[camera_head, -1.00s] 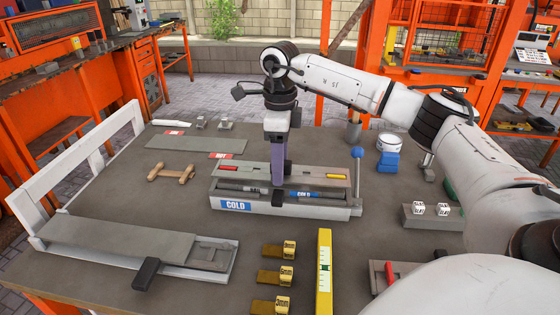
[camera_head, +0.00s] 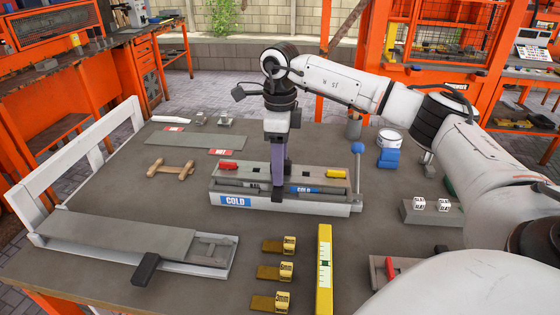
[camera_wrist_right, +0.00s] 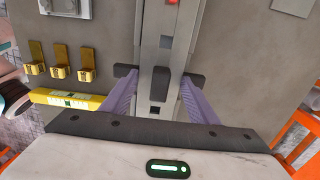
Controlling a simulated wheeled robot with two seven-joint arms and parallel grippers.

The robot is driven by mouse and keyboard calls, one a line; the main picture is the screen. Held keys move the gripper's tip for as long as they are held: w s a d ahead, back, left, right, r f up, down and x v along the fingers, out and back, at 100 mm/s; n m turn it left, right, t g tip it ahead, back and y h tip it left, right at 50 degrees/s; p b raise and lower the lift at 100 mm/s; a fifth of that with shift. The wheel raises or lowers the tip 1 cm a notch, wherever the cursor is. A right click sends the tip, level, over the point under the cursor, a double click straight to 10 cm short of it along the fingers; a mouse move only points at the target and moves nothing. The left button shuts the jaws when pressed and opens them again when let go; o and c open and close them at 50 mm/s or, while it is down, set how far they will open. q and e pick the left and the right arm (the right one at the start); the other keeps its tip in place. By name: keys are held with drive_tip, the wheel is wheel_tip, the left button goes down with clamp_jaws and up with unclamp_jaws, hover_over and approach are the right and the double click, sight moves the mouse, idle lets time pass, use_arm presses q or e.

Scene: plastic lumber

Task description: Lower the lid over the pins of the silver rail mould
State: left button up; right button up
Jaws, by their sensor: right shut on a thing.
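The silver rail mould (camera_head: 318,208), a long box with a blue COLD label, lies across the middle of the table. The grey flat lid (camera_head: 252,172) is over it, roughly lined up along its length. A red piece (camera_head: 228,166) and a yellow piece (camera_head: 336,174) show at its ends. My right gripper (camera_head: 279,192) comes down from above and is shut on the lid near its middle. The pins and any remaining gap cannot be made out clearly. My left gripper is out of view.
A blue-ended lever (camera_head: 358,148) rises at the mould's right end. Yellow gauge blocks (camera_head: 285,270) and a yellow level (camera_head: 324,268) lie in front. A white-framed fixture (camera_head: 190,268) stands left. A wooden handle piece (camera_head: 170,168) lies behind left.

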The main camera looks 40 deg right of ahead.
drive_tip(key=shift+f, duration=0.1)
drive_tip(key=o, duration=2)
